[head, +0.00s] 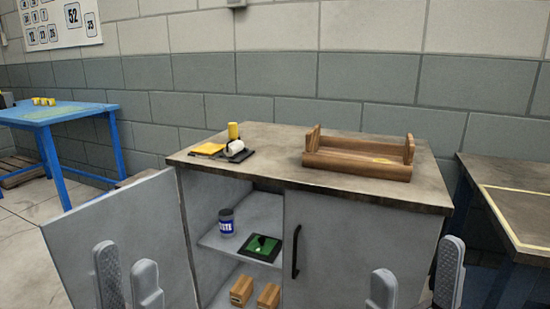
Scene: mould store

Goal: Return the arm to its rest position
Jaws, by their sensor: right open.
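My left gripper (127,268) is at the bottom left, in front of the open cabinet door (120,240). Its two fingers stand close together with a narrow gap, and I see nothing between them. My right gripper (416,272) is at the bottom right, in front of the right side of the cabinet (365,245). Its fingers are wide apart and empty. Both grippers are clear of the objects on the worktop and shelves. The arms behind the fingers are out of view.
A wooden tray (355,163) and a yellow cylinder (233,131) stand on the cabinet top. Inside are a labelled jar (226,222), a green-and-black item (264,246) and wooden blocks (268,296). The right door is closed. A blue table (60,113) stands left, a dark bench (510,190) right.

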